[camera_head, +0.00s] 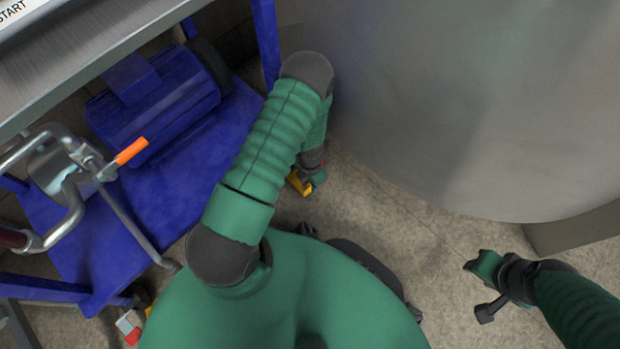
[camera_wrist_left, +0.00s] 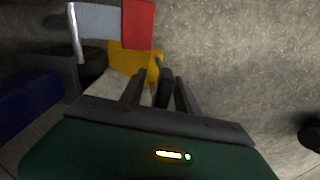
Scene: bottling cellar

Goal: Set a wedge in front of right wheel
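My left arm bends over the cart's right side in the head view. My left gripper (camera_head: 318,178) points down near the floor and is partly hidden by its own forearm. A yellow wedge (camera_head: 298,184) shows beside it, and also in the left wrist view (camera_wrist_left: 125,58), just beyond my left fingers (camera_wrist_left: 160,88). These fingers stand apart, with a dark shape between them. The wedge is close to the right wheel (camera_wrist_left: 92,60), a dark caster under a red plate (camera_wrist_left: 138,25); whether they touch I cannot tell. My right gripper (camera_head: 485,285) is open and empty above the floor.
The blue cart (camera_head: 165,205) carries a blue motor (camera_head: 150,105) and metal piping with an orange lever (camera_head: 130,151). Another caster with a red part (camera_head: 130,330) is at lower left. A large steel tank (camera_head: 480,100) fills the upper right. Bare floor (camera_head: 410,235) lies before it.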

